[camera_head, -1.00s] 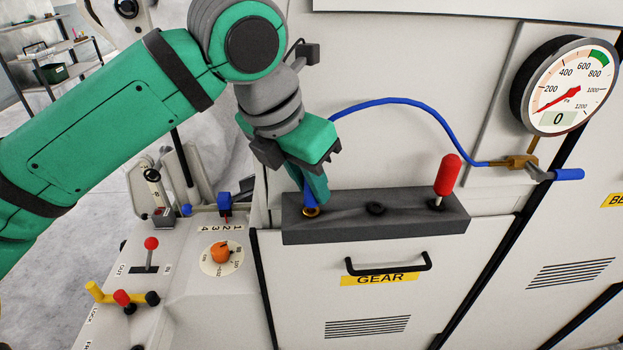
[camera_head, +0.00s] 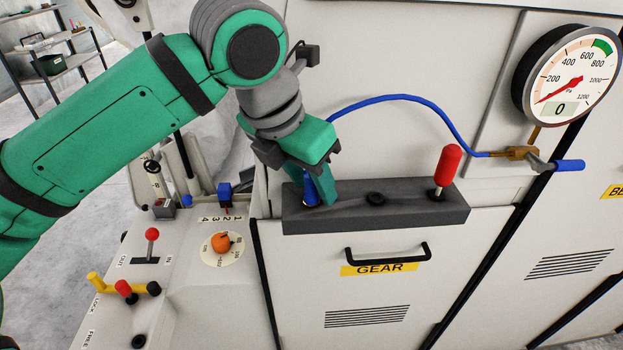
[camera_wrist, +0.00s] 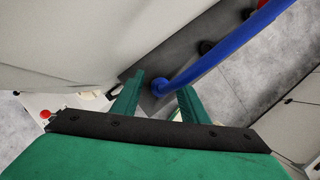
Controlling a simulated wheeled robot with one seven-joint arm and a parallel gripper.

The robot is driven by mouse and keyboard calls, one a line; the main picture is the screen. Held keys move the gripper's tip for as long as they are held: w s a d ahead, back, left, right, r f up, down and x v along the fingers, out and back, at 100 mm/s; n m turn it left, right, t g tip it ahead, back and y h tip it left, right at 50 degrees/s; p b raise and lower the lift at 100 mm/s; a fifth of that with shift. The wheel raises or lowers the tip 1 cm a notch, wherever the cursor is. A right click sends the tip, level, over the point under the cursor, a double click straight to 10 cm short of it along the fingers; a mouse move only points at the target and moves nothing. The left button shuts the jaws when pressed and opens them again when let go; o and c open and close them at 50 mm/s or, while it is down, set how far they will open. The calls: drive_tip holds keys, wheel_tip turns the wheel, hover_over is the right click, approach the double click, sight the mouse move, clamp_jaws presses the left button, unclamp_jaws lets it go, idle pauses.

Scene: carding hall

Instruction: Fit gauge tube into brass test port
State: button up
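The blue gauge tube (camera_head: 405,98) arches from the brass fitting (camera_head: 515,153) below the round gauge (camera_head: 566,82) to my gripper. Its free end stands at the left end of the dark block (camera_head: 410,216), where the brass test port (camera_head: 310,204) is mostly covered by it. My gripper (camera_head: 313,190) is low over the block around the tube end. In the wrist view, the fingers of my gripper (camera_wrist: 158,92) are apart, with gaps on both sides of the tube (camera_wrist: 205,58). The exact seating depth is hidden. The gauge display shows 0.
A red-handled lever (camera_head: 447,168) and a dark socket (camera_head: 376,198) are on the same block. A black door handle (camera_head: 388,256) projects below it. At lower left, a panel holds an orange knob (camera_head: 221,242) and a small red lever (camera_head: 152,236).

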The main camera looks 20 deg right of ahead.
drive_tip(key=v, duration=1)
drive_tip(key=shift+a+r, duration=0.2)
drive_tip(key=shift+r, duration=0.15)
drive_tip(key=shift+s, duration=0.1)
